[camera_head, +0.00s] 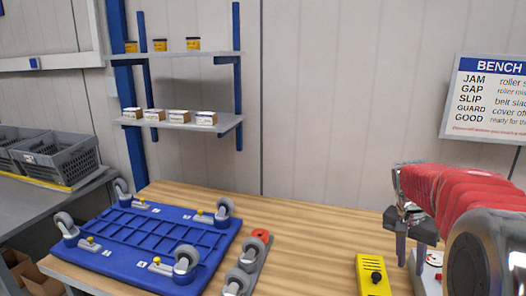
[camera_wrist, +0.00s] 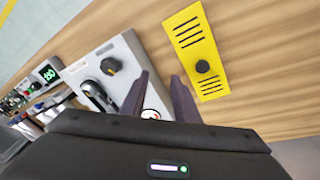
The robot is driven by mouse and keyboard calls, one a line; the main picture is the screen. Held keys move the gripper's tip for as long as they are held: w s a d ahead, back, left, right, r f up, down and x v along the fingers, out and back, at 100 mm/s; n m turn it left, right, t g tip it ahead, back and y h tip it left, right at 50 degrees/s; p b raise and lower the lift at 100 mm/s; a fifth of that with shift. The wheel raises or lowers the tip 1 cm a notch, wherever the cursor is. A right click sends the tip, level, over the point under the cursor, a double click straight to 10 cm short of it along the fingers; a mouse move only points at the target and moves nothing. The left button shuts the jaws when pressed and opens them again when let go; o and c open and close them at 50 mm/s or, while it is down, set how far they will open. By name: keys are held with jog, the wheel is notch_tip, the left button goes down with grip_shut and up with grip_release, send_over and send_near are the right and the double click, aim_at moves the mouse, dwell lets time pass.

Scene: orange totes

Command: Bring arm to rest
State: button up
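My arm, with its red sleeve (camera_head: 455,190), reaches in from the right edge of the head view, above the right part of the wooden bench. My gripper (camera_head: 411,262) points down at its end. In the wrist view my gripper (camera_wrist: 160,76) shows two dark fingers set apart with nothing held between them. Beyond the fingers is a grey panel box (camera_wrist: 117,65) with a black knob and a dark handle. My arm and gripper hide most of this box in the head view.
A yellow box (camera_head: 373,275) with a black knob lies left of my gripper. A blue wheeled dolly (camera_head: 150,237) lies upturned on the bench (camera_head: 310,225), with loose casters (camera_head: 240,280) beside it. Wall shelves (camera_head: 175,122) hold small boxes. Grey crates (camera_head: 60,160) stand at left.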

jog(key=s+a+r+n+t+y, duration=0.1)
jog(key=s+a+n, duration=0.4)
jog(key=s+a, duration=0.6)
jog(key=s+a+r+n+t+y, duration=0.1)
jog(key=s+a+n+t, duration=0.3)
jog(key=s+a, duration=0.7)
jog(key=shift+s+a+r+n+y, duration=0.3)
jog(key=shift+a+r+n, duration=0.1)
jog(key=shift+n, duration=0.2)
jog(key=shift+d, duration=0.15)
